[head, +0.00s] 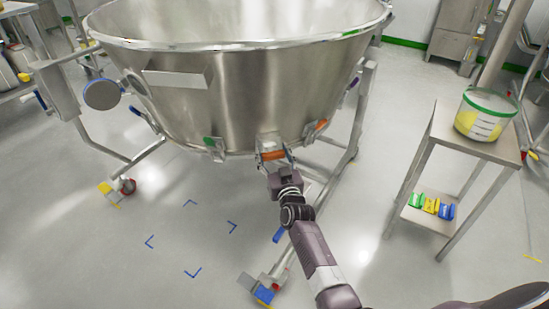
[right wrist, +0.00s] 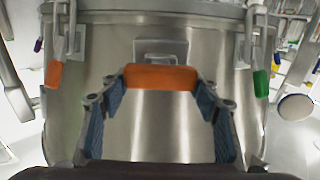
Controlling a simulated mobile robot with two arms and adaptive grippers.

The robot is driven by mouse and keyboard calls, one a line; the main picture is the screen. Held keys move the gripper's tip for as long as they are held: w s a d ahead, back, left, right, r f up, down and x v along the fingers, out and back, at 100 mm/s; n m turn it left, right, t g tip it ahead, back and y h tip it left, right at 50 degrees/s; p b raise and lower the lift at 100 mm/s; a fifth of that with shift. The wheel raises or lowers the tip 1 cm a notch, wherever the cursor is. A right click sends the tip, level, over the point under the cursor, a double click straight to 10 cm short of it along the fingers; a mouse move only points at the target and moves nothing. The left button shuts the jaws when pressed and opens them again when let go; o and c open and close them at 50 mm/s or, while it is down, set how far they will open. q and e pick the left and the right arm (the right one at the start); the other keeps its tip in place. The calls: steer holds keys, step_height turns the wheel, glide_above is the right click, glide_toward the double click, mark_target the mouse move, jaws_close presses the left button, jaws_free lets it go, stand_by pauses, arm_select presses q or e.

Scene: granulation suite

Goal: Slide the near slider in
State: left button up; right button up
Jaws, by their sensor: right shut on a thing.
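A large steel vessel (head: 250,95) fills the upper part of the head view. The near slider has an orange grip (head: 273,155) on a steel plate low on the vessel's near side. The orange grip also shows in the right wrist view (right wrist: 160,77), in front of its steel bracket (right wrist: 160,50). My right gripper (head: 274,158) is shut on this orange grip. Its blue-padded fingers (right wrist: 160,95) reach the grip's two ends. My left gripper is not in view.
A green-tipped fitting (head: 213,145) and an orange-tipped one (head: 318,126) flank the slider. The vessel's stand legs (head: 358,110) reach the floor. A side table (head: 447,135) with a green-rimmed bucket (head: 484,115) stands right. Floor at lower left is clear, with blue corner marks.

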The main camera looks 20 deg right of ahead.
steer(key=shift+w+r, duration=0.15)
steer(key=shift+r, duration=0.15)
steer(key=o, duration=1.4)
steer(key=shift+c, duration=0.2)
steer(key=o, duration=0.4)
steer(key=shift+w+f, duration=0.15)
steer(key=shift+f, duration=0.05)
steer(key=shift+c, duration=0.2)
steer(key=shift+s+a+f, duration=0.1)
steer(key=shift+s, duration=0.5)
steer(key=s+a, duration=0.1)
steer(key=s, duration=1)
steer(key=shift+a, duration=0.15)
